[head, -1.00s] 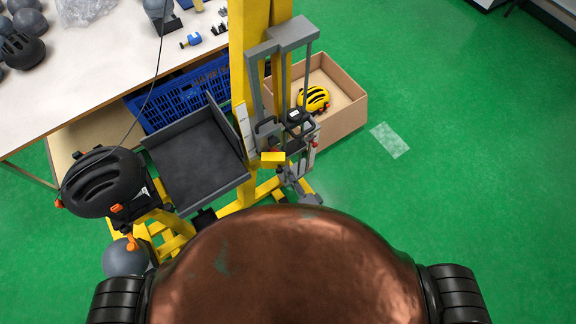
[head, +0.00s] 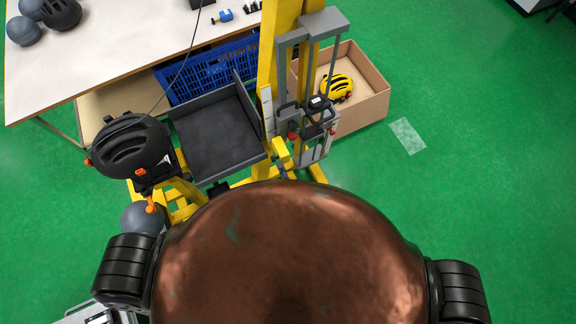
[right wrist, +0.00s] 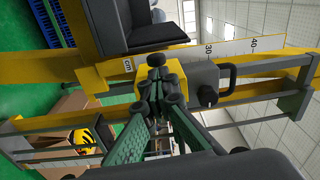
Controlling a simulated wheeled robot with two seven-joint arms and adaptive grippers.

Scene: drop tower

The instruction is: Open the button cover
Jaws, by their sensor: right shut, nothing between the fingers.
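A small yellow piece, probably the button cover (head: 281,149), sits low on the front of the yellow drop tower (head: 272,60). It looks tilted. In the right wrist view a yellow block (right wrist: 178,57) shows just behind my fingertips, beside the ruler's low end. My right gripper (right wrist: 160,84) is shut and empty, its dark tips together close to that block. I cannot tell whether they touch. The button itself cannot be made out. In the head view my copper body hides most of the right arm. My left gripper is not in view.
A dark tray (head: 215,135) and a black helmet (head: 132,147) are left of the tower. A grey box with a knob (right wrist: 207,96) and handle is close to my fingertips. A cardboard box (head: 362,105) holds a yellow helmet (head: 336,86).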

